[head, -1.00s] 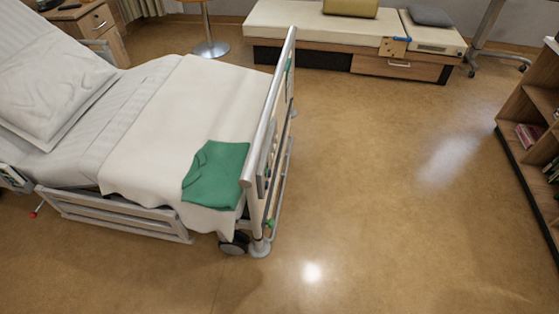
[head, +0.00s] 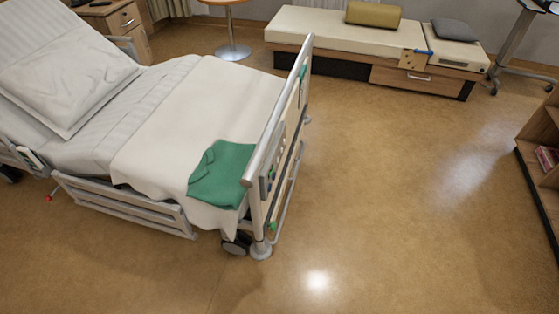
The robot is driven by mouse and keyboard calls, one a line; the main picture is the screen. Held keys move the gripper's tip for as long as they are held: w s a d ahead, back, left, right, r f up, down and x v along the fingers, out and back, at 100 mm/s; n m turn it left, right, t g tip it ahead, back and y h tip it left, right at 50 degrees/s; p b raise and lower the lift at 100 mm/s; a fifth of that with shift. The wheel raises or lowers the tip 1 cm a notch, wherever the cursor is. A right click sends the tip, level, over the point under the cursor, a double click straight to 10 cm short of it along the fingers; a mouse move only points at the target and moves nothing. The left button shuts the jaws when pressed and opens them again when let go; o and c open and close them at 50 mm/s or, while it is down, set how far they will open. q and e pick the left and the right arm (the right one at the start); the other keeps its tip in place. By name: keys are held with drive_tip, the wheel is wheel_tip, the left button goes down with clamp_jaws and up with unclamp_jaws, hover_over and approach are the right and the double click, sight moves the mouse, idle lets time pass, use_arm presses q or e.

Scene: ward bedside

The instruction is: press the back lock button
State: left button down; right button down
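The hospital bed (head: 190,115) stands at the left in the head view, with its foot end toward the middle. The footboard (head: 281,130) is seen nearly edge-on. A grey panel (head: 264,182) sits on its outer face, too oblique and small to make out single buttons, so I cannot tell which is the back lock button. A handset-like unit (head: 30,157) shows on the bed's side at the left edge. Neither of my grippers is in view.
A green folded garment (head: 220,174) lies on the bed's foot end. A bench with drawers (head: 385,63) stands at the back, a round table (head: 232,50) left of it. A wooden shelf (head: 541,165) is at the right edge. The floor (head: 400,200) between is clear.

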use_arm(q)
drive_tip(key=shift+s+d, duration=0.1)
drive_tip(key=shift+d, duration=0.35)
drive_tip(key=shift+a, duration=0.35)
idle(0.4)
